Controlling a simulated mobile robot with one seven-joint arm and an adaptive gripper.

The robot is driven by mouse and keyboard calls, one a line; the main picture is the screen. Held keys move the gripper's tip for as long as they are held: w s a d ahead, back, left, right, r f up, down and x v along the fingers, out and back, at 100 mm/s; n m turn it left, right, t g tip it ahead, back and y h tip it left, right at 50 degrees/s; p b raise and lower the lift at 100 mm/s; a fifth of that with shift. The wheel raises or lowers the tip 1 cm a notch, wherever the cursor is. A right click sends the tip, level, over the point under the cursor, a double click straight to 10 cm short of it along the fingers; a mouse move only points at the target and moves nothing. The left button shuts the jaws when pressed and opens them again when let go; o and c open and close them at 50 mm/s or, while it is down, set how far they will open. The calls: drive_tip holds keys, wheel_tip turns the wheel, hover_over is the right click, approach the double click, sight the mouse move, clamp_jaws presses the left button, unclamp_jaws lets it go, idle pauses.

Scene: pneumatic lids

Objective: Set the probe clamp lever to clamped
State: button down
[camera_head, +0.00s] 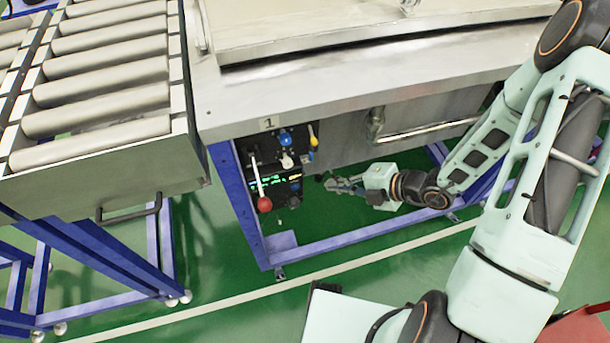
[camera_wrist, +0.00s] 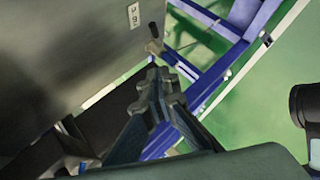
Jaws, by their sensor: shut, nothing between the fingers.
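A black control panel (camera_head: 284,190) sits under the steel table's front edge. It carries a long lever with a red knob (camera_head: 264,203) hanging down at its left, a white knob (camera_head: 287,162), blue knobs (camera_head: 285,138) and a yellow knob (camera_head: 313,141). No readable marking shows which one is the probe clamp lever. My gripper (camera_head: 331,183) is just right of the panel, apart from the red knob. In the wrist view my gripper (camera_wrist: 160,88) has its fingertips together with nothing between them. A small dark-tipped handle (camera_wrist: 154,44) shows beyond the fingertips.
A roller conveyor (camera_head: 100,85) stands at the left. The steel table (camera_head: 340,90) has a horizontal bar handle (camera_head: 430,132) on its front. Blue frame legs (camera_head: 245,215) bound the panel area. Green floor (camera_head: 215,270) is open in front.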

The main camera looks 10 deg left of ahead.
drive_tip(key=w+d+b+x, duration=0.1)
drive_tip(key=w+b+x, duration=0.1)
drive_tip(key=x, duration=1)
drive_tip(key=shift+w+a+f+b, duration=0.2)
drive_tip(key=shift+w+f+b, duration=0.25)
drive_tip(key=shift+b, duration=0.45)
drive_tip(key=shift+w+d+f+y, duration=0.1)
drive_tip(key=shift+d+f+y, duration=0.1)
drive_tip(key=shift+f+y, duration=0.3)
drive_tip(key=f+m+y+b, duration=0.1)
drive_tip(key=f+y+b, duration=0.1)
drive_tip(key=b, duration=0.1)
drive_tip(key=f+m+g+y+b, duration=0.1)
drive_tip(key=f+m+y+b, duration=0.1)
drive_tip(key=y+b, duration=0.1)
drive_tip(key=shift+w+d+f, duration=0.2)
drive_tip(key=shift+d+f, duration=0.05)
drive_tip(key=shift+f, duration=0.15)
drive_tip(key=shift+s+r, duration=0.1)
